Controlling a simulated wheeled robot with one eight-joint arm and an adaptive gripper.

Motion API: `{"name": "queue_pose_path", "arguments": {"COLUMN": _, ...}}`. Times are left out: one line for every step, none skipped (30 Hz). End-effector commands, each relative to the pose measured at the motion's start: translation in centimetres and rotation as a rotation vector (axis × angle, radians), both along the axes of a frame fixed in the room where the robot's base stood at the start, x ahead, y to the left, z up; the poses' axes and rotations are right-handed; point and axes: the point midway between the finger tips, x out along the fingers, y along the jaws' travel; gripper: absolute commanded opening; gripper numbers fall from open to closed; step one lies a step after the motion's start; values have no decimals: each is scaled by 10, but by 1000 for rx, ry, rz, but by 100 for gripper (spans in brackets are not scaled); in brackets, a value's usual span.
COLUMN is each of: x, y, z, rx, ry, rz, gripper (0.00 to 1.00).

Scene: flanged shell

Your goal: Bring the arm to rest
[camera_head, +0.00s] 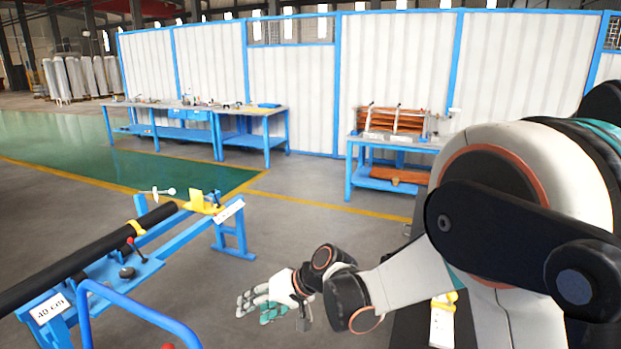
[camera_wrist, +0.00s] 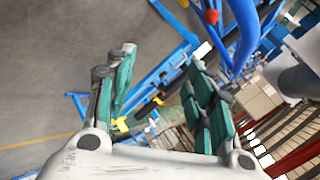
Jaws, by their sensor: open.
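My gripper (camera_head: 275,303) is at the lower middle of the head view, at the end of my bent arm. It hangs over open grey floor, to the right of the blue pipe stand. In the wrist view its two teal-padded fingers (camera_wrist: 158,95) are spread apart, with nothing between them. The gripper is open and empty and appears to touch nothing.
A blue stand (camera_head: 230,235) holds a long black pipe (camera_head: 90,255) at the left. A blue tubular rail (camera_head: 140,312) is at the lower left. Workbenches (camera_head: 268,112) and a table (camera_head: 360,150) stand by the white wall panels. Grey floor (camera_head: 310,210) between is clear.

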Motion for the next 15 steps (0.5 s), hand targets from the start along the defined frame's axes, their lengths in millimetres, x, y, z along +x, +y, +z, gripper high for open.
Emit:
{"name": "queue_pose_path", "arguments": {"x": 0, "y": -20, "z": 11, "rx": -42, "ry": -17, "rz": -18, "gripper": 49}}
{"name": "queue_pose_path", "arguments": {"x": -1, "y": -30, "z": 17, "rx": -67, "ry": -28, "rz": -28, "gripper": 49}}
{"name": "queue_pose_path", "arguments": {"x": -2, "y": -44, "z": 25, "rx": -100, "ry": -41, "rz": -41, "gripper": 49}}
{"name": "queue_pose_path", "arguments": {"x": -3, "y": -54, "z": 31, "rx": -122, "ry": -50, "rz": -51, "gripper": 49}}
{"name": "queue_pose_path", "arguments": {"x": -5, "y": -64, "z": 37, "rx": -144, "ry": -58, "rz": -61, "gripper": 49}}
{"name": "queue_pose_path", "arguments": {"x": -9, "y": -77, "z": 45, "rx": -172, "ry": -70, "rz": -74, "gripper": 49}}
{"name": "queue_pose_path", "arguments": {"x": -12, "y": -86, "z": 51, "rx": -192, "ry": -78, "rz": -84, "gripper": 49}}
{"name": "queue_pose_path", "arguments": {"x": -16, "y": -96, "z": 56, "rx": -209, "ry": -85, "rz": -94, "gripper": 49}}
{"name": "queue_pose_path", "arguments": {"x": -21, "y": -107, "z": 64, "rx": -231, "ry": -94, "rz": -109, "gripper": 49}}
{"name": "queue_pose_path", "arguments": {"x": -25, "y": -116, "z": 69, "rx": -248, "ry": -100, "rz": -119, "gripper": 49}}
{"name": "queue_pose_path", "arguments": {"x": -30, "y": -124, "z": 74, "rx": -262, "ry": -106, "rz": -130, "gripper": 49}}
{"name": "queue_pose_path", "arguments": {"x": -37, "y": -135, "z": 81, "rx": -281, "ry": -114, "rz": -146, "gripper": 49}}
{"name": "queue_pose_path", "arguments": {"x": -42, "y": -143, "z": 86, "rx": -295, "ry": -120, "rz": -157, "gripper": 49}}
{"name": "queue_pose_path", "arguments": {"x": -48, "y": -151, "z": 90, "rx": -308, "ry": -126, "rz": -168, "gripper": 49}}
{"name": "queue_pose_path", "arguments": {"x": -55, "y": -160, "z": 95, "rx": -325, "ry": -132, "rz": -183, "gripper": 49}}
